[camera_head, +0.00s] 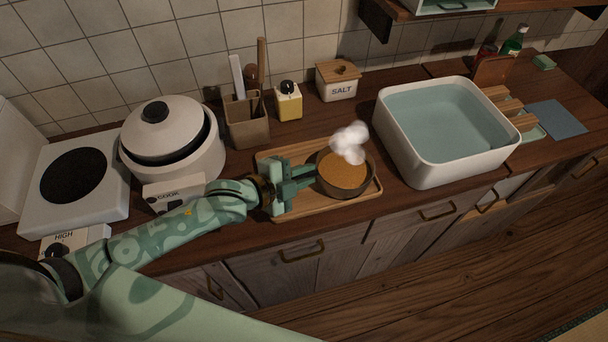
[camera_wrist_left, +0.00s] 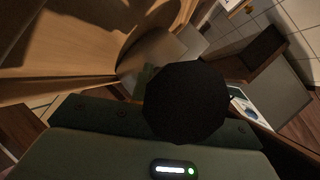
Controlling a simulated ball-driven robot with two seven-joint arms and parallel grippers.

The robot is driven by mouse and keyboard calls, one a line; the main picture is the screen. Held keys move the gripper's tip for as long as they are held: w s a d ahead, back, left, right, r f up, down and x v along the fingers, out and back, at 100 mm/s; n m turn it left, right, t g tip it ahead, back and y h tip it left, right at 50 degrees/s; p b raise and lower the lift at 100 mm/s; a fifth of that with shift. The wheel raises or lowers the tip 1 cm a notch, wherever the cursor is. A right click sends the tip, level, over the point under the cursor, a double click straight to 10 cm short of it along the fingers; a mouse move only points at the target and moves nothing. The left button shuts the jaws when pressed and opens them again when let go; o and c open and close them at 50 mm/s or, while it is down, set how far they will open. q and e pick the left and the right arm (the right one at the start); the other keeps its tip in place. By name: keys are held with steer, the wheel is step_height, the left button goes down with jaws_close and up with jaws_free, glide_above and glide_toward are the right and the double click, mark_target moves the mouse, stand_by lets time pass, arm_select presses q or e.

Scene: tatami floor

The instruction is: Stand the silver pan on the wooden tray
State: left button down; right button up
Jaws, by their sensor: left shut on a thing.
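The silver pan (camera_head: 352,192) is over the right half of the wooden tray (camera_head: 302,208), looks upright, and holds an orange-brown filling under white steam. I cannot tell whether its base touches the tray. My left gripper (camera_head: 305,182) is at the pan's left side, over the tray, shut on the pan's handle, which is mostly hidden by the jaws. In the left wrist view a dark round end (camera_wrist_left: 187,102), which looks like the handle's, sits in front of the jaws, with the pan's grey side (camera_wrist_left: 155,50) beyond. My right gripper is not in view.
A white cooker (camera_head: 190,160) and a hot plate (camera_head: 75,175) stand left. A utensil holder (camera_head: 247,122), a yellow bottle (camera_head: 289,103) and a salt box (camera_head: 338,85) stand behind the tray. A white water-filled basin (camera_head: 440,170) stands close on the right.

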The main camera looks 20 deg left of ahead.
arm_select(q)
steer(key=c, duration=1.3)
jaws_free()
steer(key=shift+c, duration=0.2)
steer(key=shift+s, duration=0.1)
steer(key=p+v, duration=0.3)
steer(key=v, duration=0.9)
